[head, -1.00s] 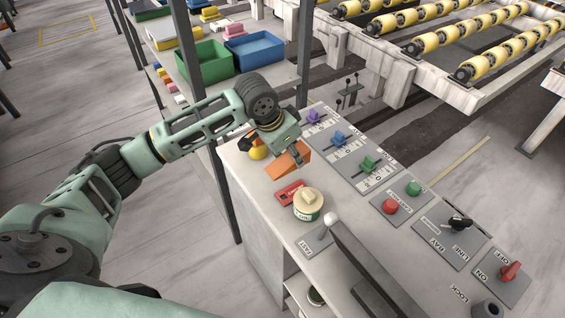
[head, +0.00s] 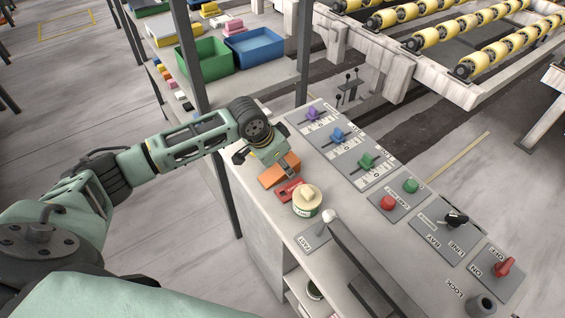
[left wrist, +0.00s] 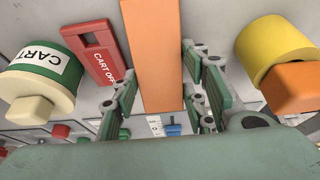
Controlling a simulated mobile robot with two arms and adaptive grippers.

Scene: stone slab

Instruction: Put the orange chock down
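The orange chock (head: 272,176) is at the left edge of the grey bench top, beside the red tag. In the left wrist view the chock (left wrist: 155,55) fills the middle as a long orange block. My left gripper (head: 287,165) is over it, with fingers on both sides. My right gripper is not in view.
Close by are a red "CART OFF" tag (head: 289,190) and a green-and-cream round container (head: 307,201). A yellow round object (left wrist: 270,48) with an orange block is right of the gripper in the wrist view. Levers and knobs (head: 366,160) line the bench's right side.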

